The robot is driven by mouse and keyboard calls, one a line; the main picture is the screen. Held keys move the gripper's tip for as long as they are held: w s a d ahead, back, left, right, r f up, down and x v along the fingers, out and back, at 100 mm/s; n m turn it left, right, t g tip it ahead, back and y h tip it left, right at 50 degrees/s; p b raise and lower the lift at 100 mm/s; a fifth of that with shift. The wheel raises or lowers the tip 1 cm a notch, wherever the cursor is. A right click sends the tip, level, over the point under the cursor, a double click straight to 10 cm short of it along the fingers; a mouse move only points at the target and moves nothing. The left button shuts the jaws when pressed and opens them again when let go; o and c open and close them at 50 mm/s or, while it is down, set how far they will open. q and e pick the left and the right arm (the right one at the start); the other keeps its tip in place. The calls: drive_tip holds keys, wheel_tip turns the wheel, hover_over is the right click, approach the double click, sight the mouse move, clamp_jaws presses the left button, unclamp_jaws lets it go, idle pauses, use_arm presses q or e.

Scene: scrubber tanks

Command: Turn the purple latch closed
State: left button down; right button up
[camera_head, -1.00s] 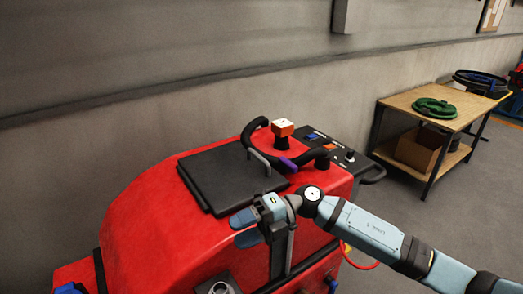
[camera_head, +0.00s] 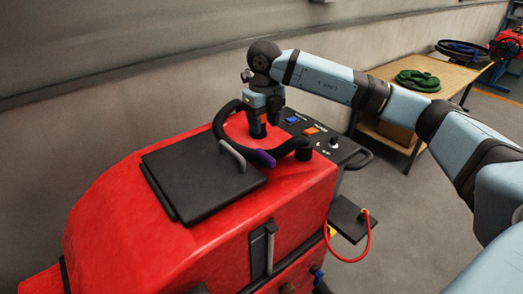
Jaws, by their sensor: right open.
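A small purple piece (camera_head: 265,157), which looks like the purple latch, sits on the near side of the black curved handlebar (camera_head: 292,146) on the red scrubber (camera_head: 195,235). It is too small to tell how it is turned. My right gripper (camera_head: 257,134) points down inside the handlebar's loop, just behind the purple piece and apart from it. Its jaws are open. It covers the spot where the orange-and-white block stood, so that block is hidden. My left gripper is not in view.
A black lid (camera_head: 200,170) with a grey handle (camera_head: 232,154) lies left of the handlebar. A control panel (camera_head: 330,142) is to its right. A red hose (camera_head: 350,259) hangs on the right side. A wooden table (camera_head: 450,78) holds a green coil (camera_head: 418,80). Floor at right is clear.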

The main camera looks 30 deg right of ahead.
sight(264, 153)
wheel_tip(264, 153, down, 9)
drive_tip(key=shift+f+p, duration=0.2)
drive_tip(key=shift+p, duration=0.8)
drive_tip(key=shift+d+f, duration=0.1)
drive_tip(key=shift+f, duration=0.4)
drive_tip(key=c, duration=0.9)
